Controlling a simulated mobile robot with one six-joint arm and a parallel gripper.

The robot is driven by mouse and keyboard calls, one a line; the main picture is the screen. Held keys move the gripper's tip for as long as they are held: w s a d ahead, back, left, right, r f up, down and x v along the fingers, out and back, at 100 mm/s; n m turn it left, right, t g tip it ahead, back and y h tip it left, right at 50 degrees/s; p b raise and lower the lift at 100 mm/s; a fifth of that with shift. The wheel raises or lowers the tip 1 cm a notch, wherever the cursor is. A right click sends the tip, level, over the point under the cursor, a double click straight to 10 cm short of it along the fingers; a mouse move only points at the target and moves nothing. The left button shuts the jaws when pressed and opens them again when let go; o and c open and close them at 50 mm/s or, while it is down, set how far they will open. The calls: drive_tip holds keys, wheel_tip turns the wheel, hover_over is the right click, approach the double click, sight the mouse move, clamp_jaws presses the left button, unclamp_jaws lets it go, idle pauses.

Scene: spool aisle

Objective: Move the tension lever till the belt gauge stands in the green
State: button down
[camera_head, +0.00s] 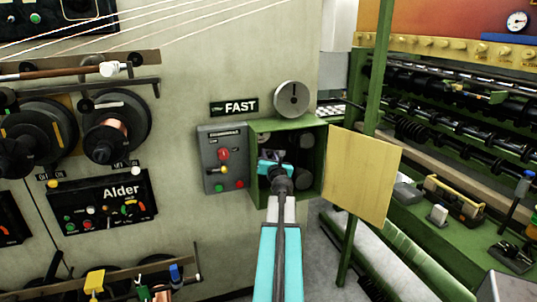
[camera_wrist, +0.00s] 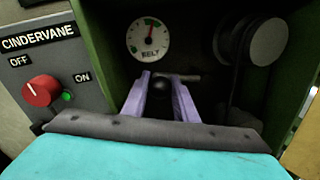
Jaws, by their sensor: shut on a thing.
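The round white belt gauge (camera_wrist: 148,41) is at the back of the green box in the wrist view. Its red needle points almost straight up, a little right, by a green patch at the top of the dial; the exact band edges are too small to tell. The tension lever (camera_wrist: 160,86) shows a dark round knob below the gauge. My gripper (camera_wrist: 160,92) has its two pale purple fingers on either side of the knob, shut on it. In the head view my gripper (camera_head: 272,160) reaches into the box and hides the lever and gauge.
The green box (camera_head: 259,126) has its yellowish door (camera_head: 361,177) swung open on the right. Left of the opening is a grey switch panel (camera_head: 211,150) with a red knob (camera_wrist: 42,90) between OFF and ON. A pulley (camera_wrist: 268,42) is inside, right of the gauge.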

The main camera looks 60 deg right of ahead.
drive_tip(key=c, duration=1.7)
unclamp_jaws()
